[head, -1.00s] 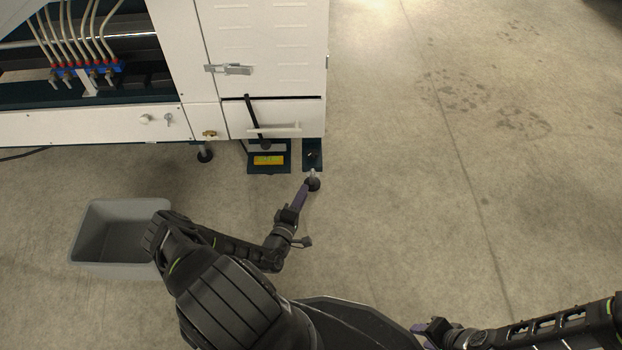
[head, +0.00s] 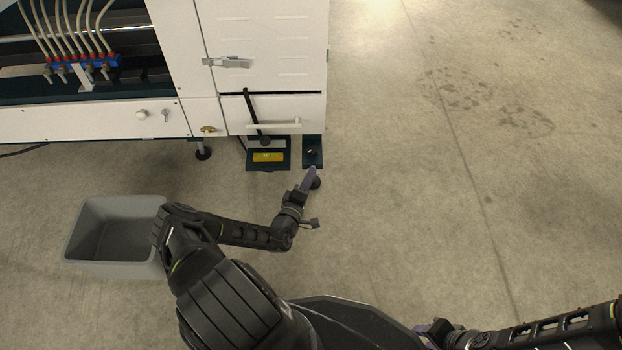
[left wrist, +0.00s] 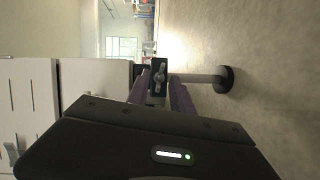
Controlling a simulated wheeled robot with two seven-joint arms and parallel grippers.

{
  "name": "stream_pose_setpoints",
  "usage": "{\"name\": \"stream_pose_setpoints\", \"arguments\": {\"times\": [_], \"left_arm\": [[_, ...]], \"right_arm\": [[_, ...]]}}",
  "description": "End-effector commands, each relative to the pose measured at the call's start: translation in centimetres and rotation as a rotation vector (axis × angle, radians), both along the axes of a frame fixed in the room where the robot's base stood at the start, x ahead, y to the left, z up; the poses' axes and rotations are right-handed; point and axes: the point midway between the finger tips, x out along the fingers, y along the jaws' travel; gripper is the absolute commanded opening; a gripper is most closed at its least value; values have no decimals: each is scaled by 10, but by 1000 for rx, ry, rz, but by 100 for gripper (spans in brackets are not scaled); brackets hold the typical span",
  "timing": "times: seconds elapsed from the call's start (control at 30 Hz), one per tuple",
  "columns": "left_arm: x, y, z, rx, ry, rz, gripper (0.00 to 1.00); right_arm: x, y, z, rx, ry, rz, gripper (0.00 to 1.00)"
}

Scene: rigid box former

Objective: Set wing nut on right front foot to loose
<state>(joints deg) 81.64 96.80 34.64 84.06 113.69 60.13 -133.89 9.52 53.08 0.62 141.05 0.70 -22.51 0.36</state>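The right front foot (head: 315,183) stands under a dark green bracket (head: 312,150) at the machine's front right corner. In the left wrist view the foot's round pad and stem (left wrist: 222,79) lie sideways to the right. The grey wing nut (left wrist: 159,76) shows at the bracket, between the fingertips in that picture. My left gripper (head: 310,174) is in front of the foot and hides its stem in the head view. Its purple fingers (left wrist: 165,92) are apart with a gap between them; contact with the nut cannot be seen. My right gripper (head: 432,334) is at the bottom edge, mostly hidden.
The white machine (head: 265,60) fills the upper left, with a black lever (head: 250,112) and a handle bar (head: 274,125) above the foot. A yellow level (head: 268,157) sits left of the bracket. A grey bin (head: 85,235) stands on the floor at left. The right floor is clear.

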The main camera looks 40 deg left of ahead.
Motion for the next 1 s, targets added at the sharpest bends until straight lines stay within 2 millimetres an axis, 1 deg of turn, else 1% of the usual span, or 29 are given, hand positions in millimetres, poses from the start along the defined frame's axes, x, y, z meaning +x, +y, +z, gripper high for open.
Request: {"name": "stream_pose_setpoints", "arguments": {"times": [0.03, 0.13, 0.43, 0.77, 1.0], "left_arm": [[5, 2, -4, 1, 0, 0, 27], [12, 4, -2, 0, 0, 1, 27], [14, 4, -1, 0, 1, 1, 26], [14, 4, -1, -1, 1, 0, 0], [14, 4, -1, -1, 1, 0, 0]], "right_arm": [[1, 0, -6, 1, -1, 0, 36], [1, 0, -7, 2, -1, 0, 36], [1, 0, -6, 2, 0, 0, 36], [1, 0, -7, 2, 0, -1, 36], [1, 0, -7, 2, 0, -1, 36]]}}
